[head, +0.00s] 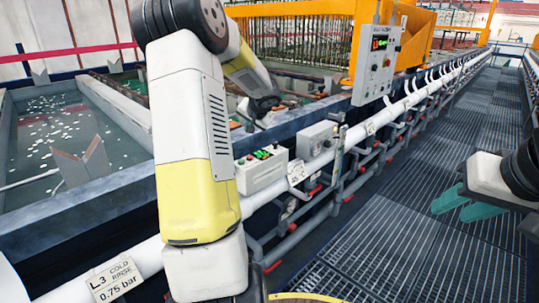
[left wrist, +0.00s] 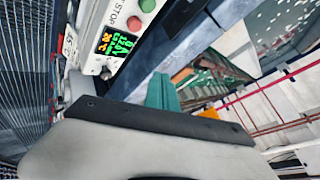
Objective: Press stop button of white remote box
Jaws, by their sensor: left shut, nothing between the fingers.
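The white remote box (head: 262,170) is mounted on the rail along the tank edge, with small red and green buttons and a lit display on top. In the left wrist view, the white box (left wrist: 88,45) is at the top left. Its red button (left wrist: 134,23) sits beside the STOP lettering, with a green button (left wrist: 147,5) above. My left gripper (left wrist: 162,93) shows teal fingertips pressed together, empty, apart from the red button in the picture. In the head view its tips are not clear, behind the box. My right gripper (head: 464,205) is open and empty over the walkway.
A grey control panel (head: 377,62) on a post stands behind the box. A smaller grey box (head: 318,139) sits just right of it. White pipes and a tank of water (head: 55,135) lie at left. The grated walkway (head: 400,240) is clear.

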